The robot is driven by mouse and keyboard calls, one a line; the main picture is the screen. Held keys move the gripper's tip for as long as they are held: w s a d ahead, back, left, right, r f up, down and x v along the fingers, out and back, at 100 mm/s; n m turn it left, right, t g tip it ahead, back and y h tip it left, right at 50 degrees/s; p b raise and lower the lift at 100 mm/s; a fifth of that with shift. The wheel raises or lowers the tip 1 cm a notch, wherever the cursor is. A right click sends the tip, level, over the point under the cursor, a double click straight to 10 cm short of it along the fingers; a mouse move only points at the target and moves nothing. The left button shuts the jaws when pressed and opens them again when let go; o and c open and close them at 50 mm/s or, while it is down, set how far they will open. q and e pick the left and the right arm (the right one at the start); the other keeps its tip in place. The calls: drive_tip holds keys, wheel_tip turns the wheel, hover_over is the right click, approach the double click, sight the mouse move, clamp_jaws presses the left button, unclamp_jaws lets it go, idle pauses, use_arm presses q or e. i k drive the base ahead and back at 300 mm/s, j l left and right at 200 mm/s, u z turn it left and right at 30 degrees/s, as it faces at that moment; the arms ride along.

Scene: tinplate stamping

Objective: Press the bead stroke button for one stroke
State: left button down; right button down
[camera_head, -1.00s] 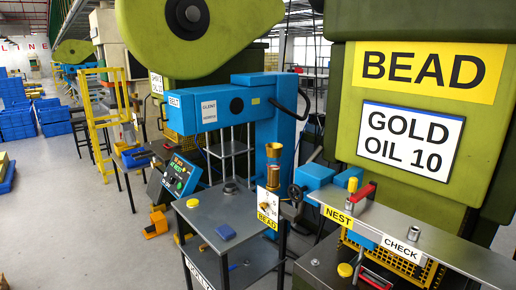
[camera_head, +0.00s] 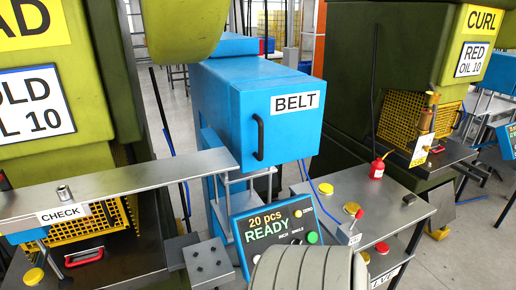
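The bead press stands at the left, with its cut-off yellow sign (camera_head: 30,22) reading "AD". A round yellow button (camera_head: 33,277) sits low on its front, below the CHECK plate (camera_head: 63,214). A red-handled part (camera_head: 84,256) lies to its right. No label shows which button is the bead stroke button. A control panel (camera_head: 275,236) reading "20 pcs READY" has a green button (camera_head: 312,237). It stands in front of the blue BELT machine (camera_head: 262,110). Neither gripper is in view. A grey ribbed part of my arm appears at the bottom centre and hides what is behind it.
The CURL press (camera_head: 400,60) stands at the right. Grey floor (camera_head: 470,250) is free at the right.

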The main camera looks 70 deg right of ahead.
sight(312, 236)
drive_tip(key=z, duration=2.45)
